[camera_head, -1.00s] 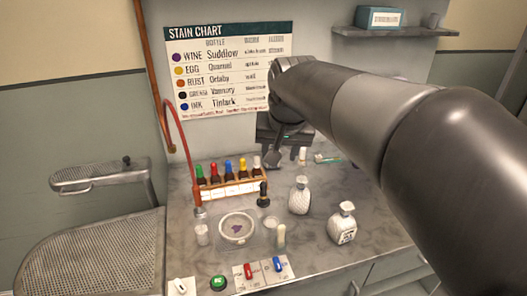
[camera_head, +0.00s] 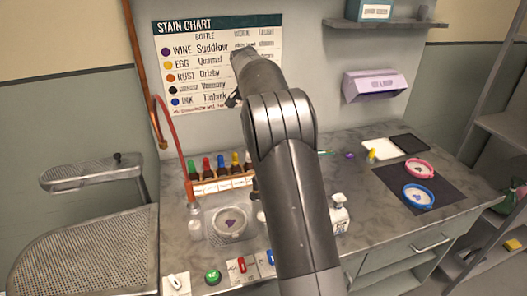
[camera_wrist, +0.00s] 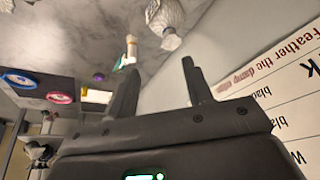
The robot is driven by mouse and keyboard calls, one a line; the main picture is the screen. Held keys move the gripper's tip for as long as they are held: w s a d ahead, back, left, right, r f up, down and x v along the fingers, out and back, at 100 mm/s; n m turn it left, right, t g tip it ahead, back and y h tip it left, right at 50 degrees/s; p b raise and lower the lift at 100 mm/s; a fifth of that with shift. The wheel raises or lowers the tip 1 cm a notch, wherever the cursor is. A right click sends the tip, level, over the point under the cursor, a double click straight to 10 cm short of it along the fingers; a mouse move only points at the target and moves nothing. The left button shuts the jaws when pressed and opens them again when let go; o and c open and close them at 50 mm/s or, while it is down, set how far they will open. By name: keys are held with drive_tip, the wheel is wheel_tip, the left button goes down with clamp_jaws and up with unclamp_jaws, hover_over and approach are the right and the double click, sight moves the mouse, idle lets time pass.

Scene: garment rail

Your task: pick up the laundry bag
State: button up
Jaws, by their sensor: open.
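I cannot make out a laundry bag in either view. My gripper (camera_wrist: 160,68) shows in the wrist view with its two dark fingers apart and nothing between them. In the head view my arm rises through the middle of the picture and ends in front of the stain chart (camera_head: 185,75). It hides part of the chart and part of the bench, and the fingers are not clear there.
A grey bench (camera_head: 375,240) holds a rack of dropper bottles (camera_head: 222,185), a white bottle (camera_head: 339,215), and pink (camera_head: 419,169) and blue (camera_head: 419,197) hoops on a dark mat. A perforated board (camera_head: 85,250) stands left. Shelving (camera_head: 500,130) stands right. A lilac box (camera_head: 374,84) hangs on the wall.

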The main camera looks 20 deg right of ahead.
drive_tip(key=shift+m, duration=0.3)
drive_tip(key=x, duration=0.5)
drive_tip(key=w+x, duration=0.1)
drive_tip(key=x, duration=0.4)
drive_tip(key=w+x, duration=0.1)
drive_tip(key=x, duration=0.4)
drive_tip(key=shift+w+r, duration=0.2)
drive_tip(key=shift+r, duration=0.15)
clamp_jaws()
drive_tip(key=shift+h, duration=0.3)
